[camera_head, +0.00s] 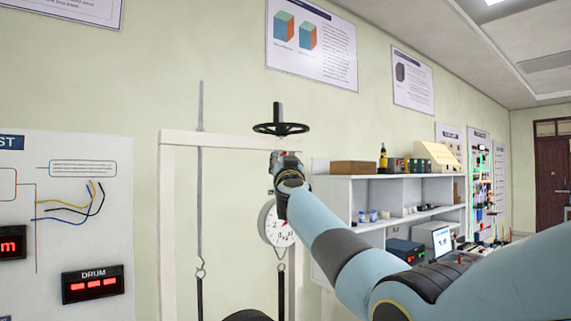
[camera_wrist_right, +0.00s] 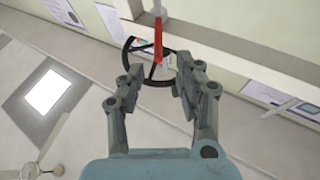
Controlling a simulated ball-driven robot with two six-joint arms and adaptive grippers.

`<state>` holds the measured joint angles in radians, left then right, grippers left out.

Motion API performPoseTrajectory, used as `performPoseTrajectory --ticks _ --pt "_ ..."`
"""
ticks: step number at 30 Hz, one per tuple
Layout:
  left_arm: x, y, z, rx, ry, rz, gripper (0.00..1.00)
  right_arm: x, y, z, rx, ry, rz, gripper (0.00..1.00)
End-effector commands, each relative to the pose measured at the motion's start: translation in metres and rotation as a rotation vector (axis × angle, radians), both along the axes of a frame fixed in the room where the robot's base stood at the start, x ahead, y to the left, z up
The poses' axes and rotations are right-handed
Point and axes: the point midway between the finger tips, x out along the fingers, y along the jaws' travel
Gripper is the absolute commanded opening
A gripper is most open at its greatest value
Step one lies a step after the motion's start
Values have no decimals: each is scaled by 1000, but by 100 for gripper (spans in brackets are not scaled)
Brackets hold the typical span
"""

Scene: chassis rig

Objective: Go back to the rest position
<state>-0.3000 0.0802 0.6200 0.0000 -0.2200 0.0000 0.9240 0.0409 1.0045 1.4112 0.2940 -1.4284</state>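My right arm comes in from the right in the head view. Its gripper (camera_head: 284,162) is raised in front of the white frame, just below the black handwheel (camera_head: 281,129) in the picture. In the right wrist view the two fingers of the right gripper (camera_wrist_right: 160,80) stand wide apart with nothing gripped. The handwheel (camera_wrist_right: 137,82) shows beyond and between the fingertips there, with a red rod (camera_wrist_right: 158,40) at its middle. Whether the fingers touch the wheel I cannot tell. My left gripper is in neither view.
A white frame (camera_head: 230,137) carries a round dial gauge (camera_head: 271,226) and hanging hooks. A panel with red displays (camera_head: 93,284) stands at left. A white shelf (camera_head: 335,192) with boxes and instruments stands behind my right arm.

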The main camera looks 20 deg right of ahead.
Motion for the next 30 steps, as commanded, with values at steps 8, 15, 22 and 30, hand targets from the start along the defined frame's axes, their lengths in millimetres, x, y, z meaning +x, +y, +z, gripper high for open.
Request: performPoseTrajectory --ticks 8,15,22,30 --pt "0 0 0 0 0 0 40 -8 3 -2 -1 -1 1 34" --pt "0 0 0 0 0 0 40 -8 3 -3 -1 0 1 34" --pt "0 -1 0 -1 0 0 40 -13 11 -15 -21 2 42 34" --pt "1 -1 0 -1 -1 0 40 -94 101 -144 -189 183 463 34"
